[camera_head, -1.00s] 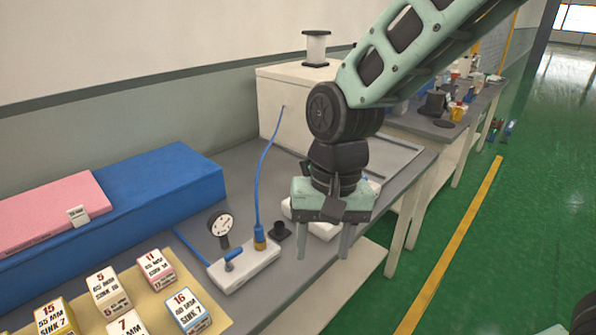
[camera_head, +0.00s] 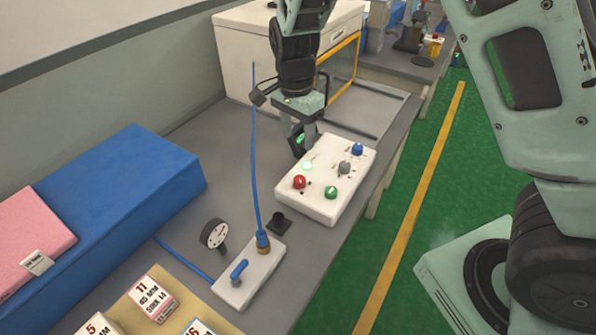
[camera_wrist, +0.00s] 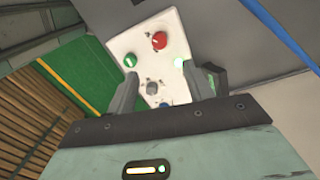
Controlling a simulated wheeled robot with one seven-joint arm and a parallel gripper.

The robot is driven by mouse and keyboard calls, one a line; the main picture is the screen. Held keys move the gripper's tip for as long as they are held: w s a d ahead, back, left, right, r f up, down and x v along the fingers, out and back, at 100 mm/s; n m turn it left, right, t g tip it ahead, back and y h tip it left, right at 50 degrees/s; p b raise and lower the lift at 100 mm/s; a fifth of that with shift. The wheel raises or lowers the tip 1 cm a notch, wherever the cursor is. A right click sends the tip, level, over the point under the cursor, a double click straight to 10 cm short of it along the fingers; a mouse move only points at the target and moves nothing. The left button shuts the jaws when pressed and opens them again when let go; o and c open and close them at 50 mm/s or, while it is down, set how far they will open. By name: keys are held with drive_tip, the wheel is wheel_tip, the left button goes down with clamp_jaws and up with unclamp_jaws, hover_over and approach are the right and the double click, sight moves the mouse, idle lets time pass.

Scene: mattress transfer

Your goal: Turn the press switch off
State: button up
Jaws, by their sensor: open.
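A white control box (camera_head: 318,210) stands on the grey bench with red (camera_head: 299,182), green (camera_head: 331,192), grey (camera_head: 344,167) and blue (camera_head: 357,149) knobs. A lit pale-green button (camera_head: 307,166) is on its top. My gripper (camera_head: 300,143) is open and empty, beside the box's back-left edge and near the lit button. In the wrist view my gripper (camera_wrist: 168,82) has its fingers apart over the box (camera_wrist: 143,50). The lit button (camera_wrist: 178,63) glows near the right finger there. I cannot tell whether a finger touches the box.
A thin blue hose (camera_head: 256,160) rises upright left of my gripper from a white valve block (camera_head: 238,285). A gauge (camera_head: 214,235) stands by it. A large white cabinet (camera_head: 240,55) is behind. Blue foam (camera_head: 130,190) lies left. Bare bench (camera_head: 195,140) shows between.

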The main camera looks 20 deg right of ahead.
sight(299, 179)
drive_tip(key=f, duration=0.4)
drive_tip(key=f+p, duration=0.1)
drive_tip(key=f, duration=0.4)
drive_tip(key=f+p, duration=0.1)
drive_tip(key=f, duration=0.3)
drive_tip(key=shift+s+d+f, duration=0.1)
drive_tip(key=shift+s+f, duration=0.2)
drive_tip(key=c, duration=1)
